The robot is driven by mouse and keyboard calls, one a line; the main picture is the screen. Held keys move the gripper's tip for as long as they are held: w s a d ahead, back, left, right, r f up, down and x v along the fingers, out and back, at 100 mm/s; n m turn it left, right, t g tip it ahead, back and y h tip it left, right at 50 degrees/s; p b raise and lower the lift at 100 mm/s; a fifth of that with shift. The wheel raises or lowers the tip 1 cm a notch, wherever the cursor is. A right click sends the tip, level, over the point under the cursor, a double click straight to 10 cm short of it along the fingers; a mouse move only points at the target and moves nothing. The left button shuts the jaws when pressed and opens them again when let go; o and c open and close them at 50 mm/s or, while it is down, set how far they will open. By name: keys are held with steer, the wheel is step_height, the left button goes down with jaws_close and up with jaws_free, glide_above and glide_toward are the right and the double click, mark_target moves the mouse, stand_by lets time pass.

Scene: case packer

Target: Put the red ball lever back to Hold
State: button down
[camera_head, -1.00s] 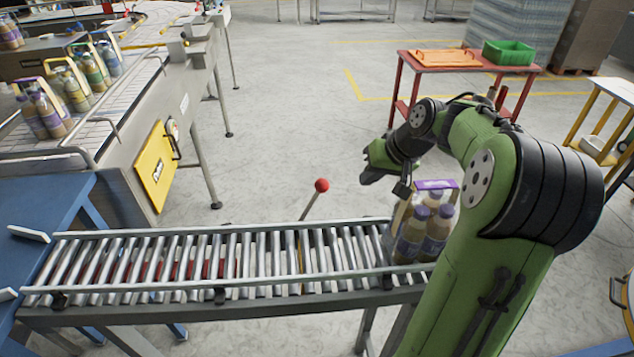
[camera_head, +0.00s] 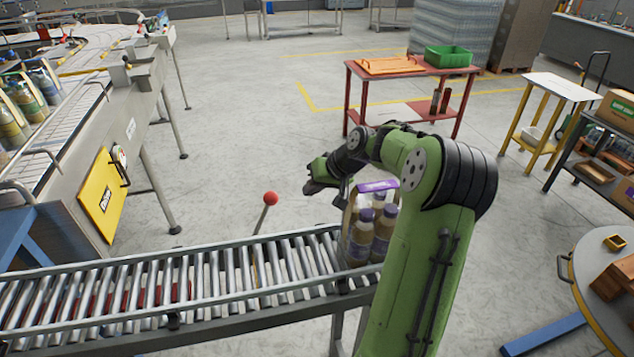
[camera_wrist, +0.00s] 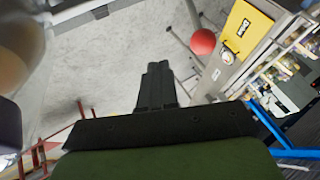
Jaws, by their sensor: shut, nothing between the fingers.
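The red ball lever (camera_head: 270,198) stands at the far side of the roller conveyor, its thin rod leaning so that the ball end is up and to the right. The red ball also shows in the wrist view (camera_wrist: 203,42), right of and beyond my fingers. My gripper (camera_head: 311,187) is to the right of the ball, at about its height in the picture, and apart from it. In the wrist view my gripper (camera_wrist: 157,72) has its fingers together, with nothing between them. No Hold mark is readable.
A bottle pack (camera_head: 370,230) with a purple-topped carrier stands at the conveyor's right end, close to my arm. The roller conveyor (camera_head: 150,320) is otherwise clear. A yellow panel (camera_head: 103,197) is on the machine at left. A red table (camera_head: 400,75) stands behind, with open floor before it.

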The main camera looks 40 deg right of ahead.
steer(key=w+a+f, duration=0.2)
steer(key=w+a, duration=0.2)
steer(key=shift+w+f+p, duration=0.15)
steer(key=shift+f+p, duration=0.15)
steer(key=shift+p, duration=0.05)
steer(key=shift+a+r, duration=0.1)
steer(key=shift+a, duration=0.05)
